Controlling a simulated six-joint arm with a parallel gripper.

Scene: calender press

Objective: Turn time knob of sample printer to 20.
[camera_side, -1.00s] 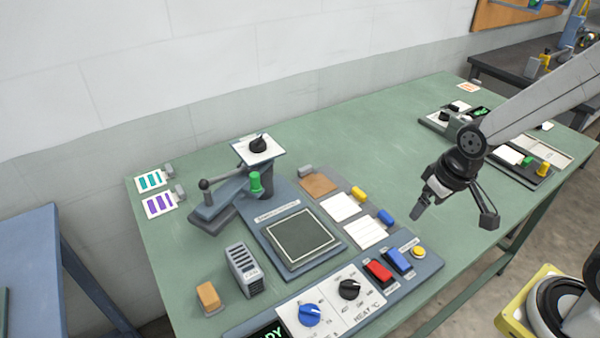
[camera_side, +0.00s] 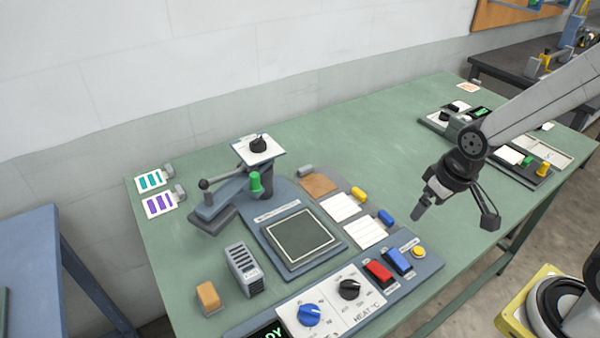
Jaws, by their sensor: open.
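A blue knob (camera_side: 309,315) with a white pointer sits on a white dial plate at the front of the table, at the bottom of the picture. Its label is cut off by the frame edge, and its scale numbers are too small to read. A black knob (camera_side: 349,289) marked HEAT °C is just right of it. Both belong to a blue-grey console (camera_side: 432,262) with a dark square plate. My gripper (camera_side: 455,214) is open and empty, pointing down over the table's right part, well to the right of and above the knobs.
A press column with a lever (camera_side: 205,185) and a black-knobbed white top plate (camera_side: 259,148) stands behind the console. Red (camera_side: 378,272) and blue (camera_side: 398,260) switches flank the knobs at the right. A grey slotted block (camera_side: 244,270) and an orange block (camera_side: 208,297) stand left.

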